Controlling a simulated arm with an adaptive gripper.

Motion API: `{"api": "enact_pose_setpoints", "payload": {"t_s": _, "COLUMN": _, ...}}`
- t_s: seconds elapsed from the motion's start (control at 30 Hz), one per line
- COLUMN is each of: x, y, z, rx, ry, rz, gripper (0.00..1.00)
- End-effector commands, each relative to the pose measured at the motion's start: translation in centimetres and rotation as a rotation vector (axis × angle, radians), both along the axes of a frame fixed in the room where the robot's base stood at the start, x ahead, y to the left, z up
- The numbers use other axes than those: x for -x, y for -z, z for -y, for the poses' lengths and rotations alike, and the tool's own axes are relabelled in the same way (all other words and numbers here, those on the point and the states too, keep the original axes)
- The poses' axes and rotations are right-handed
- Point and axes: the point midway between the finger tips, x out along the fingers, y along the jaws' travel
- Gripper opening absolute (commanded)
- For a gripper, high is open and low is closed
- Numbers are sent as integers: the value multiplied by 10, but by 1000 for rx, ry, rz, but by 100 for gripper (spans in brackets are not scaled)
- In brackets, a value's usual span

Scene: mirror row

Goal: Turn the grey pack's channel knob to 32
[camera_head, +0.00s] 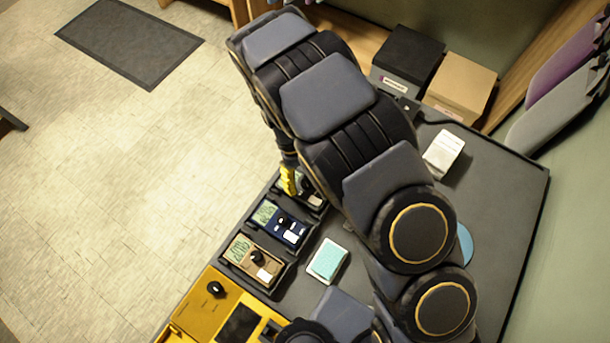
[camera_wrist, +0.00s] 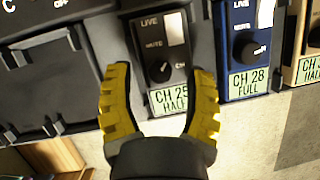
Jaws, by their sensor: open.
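The grey pack (camera_wrist: 145,30) stands in its cradle at the centre of the wrist view. Its screen (camera_wrist: 169,98) reads CH 25, with a second line partly covered by a finger. Its round black channel knob (camera_wrist: 159,71) has a light pointer mark toward the upper right, near the letters CH. My gripper (camera_wrist: 160,78) is open, its yellow fingers on either side of the knob with gaps between. In the head view the grey pack (camera_head: 313,199) is mostly hidden by my arm, and a yellow finger (camera_head: 289,181) shows beside it.
A blue pack (camera_wrist: 231,20) reading CH 28 FULL sits close on the right, and a tan pack (camera_wrist: 313,15) beyond it. An empty dark cradle (camera_wrist: 40,80) is on the left. In the head view, a yellow case (camera_head: 200,300) and teal block (camera_head: 327,261) are near.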

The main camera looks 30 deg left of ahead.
Motion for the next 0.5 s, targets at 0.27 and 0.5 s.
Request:
{"api": "enact_pose_setpoints", "payload": {"t_s": 0.27, "x": 0, "y": 2, "z": 1, "rx": 0, "ry": 1, "rz": 0, "gripper": 45}}
{"api": "enact_pose_setpoints", "payload": {"t_s": 0.5, "x": 0, "y": 2, "z": 1, "rx": 0, "ry": 1, "rz": 0, "gripper": 0}}
